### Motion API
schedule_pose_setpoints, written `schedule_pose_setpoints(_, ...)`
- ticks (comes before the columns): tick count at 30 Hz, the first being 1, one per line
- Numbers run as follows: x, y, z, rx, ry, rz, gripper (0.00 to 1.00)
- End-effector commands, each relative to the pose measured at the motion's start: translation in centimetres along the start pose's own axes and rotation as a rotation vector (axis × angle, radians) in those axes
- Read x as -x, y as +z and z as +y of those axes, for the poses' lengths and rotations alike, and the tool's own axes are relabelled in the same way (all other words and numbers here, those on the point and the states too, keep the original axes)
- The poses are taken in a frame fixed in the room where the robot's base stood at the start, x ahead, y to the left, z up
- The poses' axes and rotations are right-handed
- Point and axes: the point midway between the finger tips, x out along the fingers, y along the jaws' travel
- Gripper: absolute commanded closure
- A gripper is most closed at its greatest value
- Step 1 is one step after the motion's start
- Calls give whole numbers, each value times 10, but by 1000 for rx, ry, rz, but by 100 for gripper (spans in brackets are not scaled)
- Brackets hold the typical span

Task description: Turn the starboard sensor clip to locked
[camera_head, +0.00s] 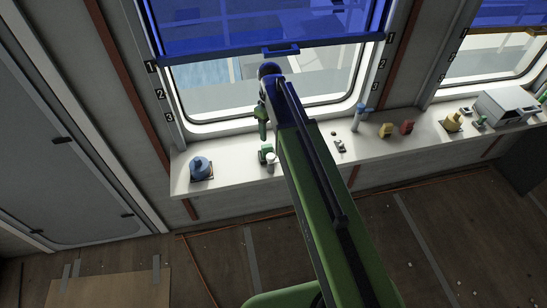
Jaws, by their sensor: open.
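My green arm (305,165) reaches forward to the window ledge. Its slim end part hangs down past the dark elbow, with my gripper (262,134) small at its lower end, above the ledge. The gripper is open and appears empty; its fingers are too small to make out. No marking names the starboard sensor clip. A small green and grey fitting (480,122) sits right of a yellow domed unit (453,121) on the right ledge, far from my gripper. Another small grey fitting (338,144) lies mid-ledge. Whether either is the clip or locked, I cannot tell.
The pale ledge (235,165) carries a blue domed unit (200,168), a small green block (265,153), a blue-topped cylinder (358,118), yellow (386,130) and red (406,127) blocks and a grey box (508,106). A blue blind (240,25) covers the upper window.

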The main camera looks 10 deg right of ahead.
Motion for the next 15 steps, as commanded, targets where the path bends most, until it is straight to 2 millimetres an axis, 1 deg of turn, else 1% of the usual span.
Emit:
schedule_pose_setpoints(1, -21, 0, 0, 0, 0, 0, 43)
schedule_pose_setpoints(15, -118, 0, 1, -1, 0, 0, 43)
